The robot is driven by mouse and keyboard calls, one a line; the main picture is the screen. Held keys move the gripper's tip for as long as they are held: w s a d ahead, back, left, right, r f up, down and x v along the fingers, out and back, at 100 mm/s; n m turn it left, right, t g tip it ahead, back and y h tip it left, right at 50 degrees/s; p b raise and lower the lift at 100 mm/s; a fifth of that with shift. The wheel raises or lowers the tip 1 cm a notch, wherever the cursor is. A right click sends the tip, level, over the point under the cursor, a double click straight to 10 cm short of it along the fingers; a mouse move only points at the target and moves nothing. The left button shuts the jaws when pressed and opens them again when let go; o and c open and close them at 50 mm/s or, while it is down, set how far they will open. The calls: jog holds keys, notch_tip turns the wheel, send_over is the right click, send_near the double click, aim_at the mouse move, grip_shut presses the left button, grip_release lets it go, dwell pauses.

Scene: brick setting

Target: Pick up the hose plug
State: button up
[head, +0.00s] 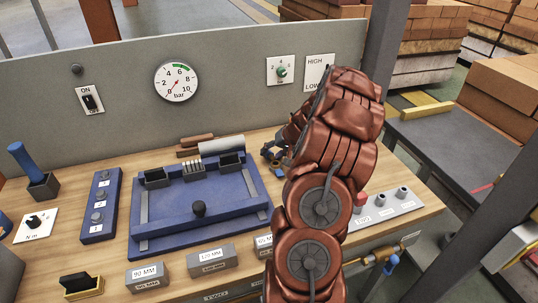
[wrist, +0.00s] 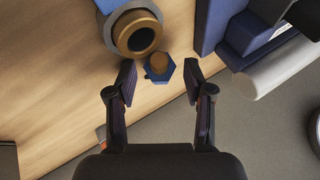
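A small blue hexagonal piece with a round brass-brown top (wrist: 158,68), which looks like the hose plug, is in the wrist view. It sits between the fingertips of my gripper (wrist: 160,73). My gripper is open, with a gap on both sides of the piece. A larger round fitting with a brown ring and dark bore (wrist: 137,36) stands right beside it. In the head view my gripper (head: 273,154) is low at the back of the bench, mostly hidden by my arm. I cannot make out the plug there.
A blue fixture (head: 170,230) lies left of my gripper on the wooden bench (head: 115,168). A pale grey cylinder (head: 222,145) lies behind it and shows close on the right in the wrist view (wrist: 282,70). A grey panel (head: 225,80) with a gauge stands behind.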

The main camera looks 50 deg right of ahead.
grip_shut()
jog(key=shift+r, duration=0.15)
dwell(0.4)
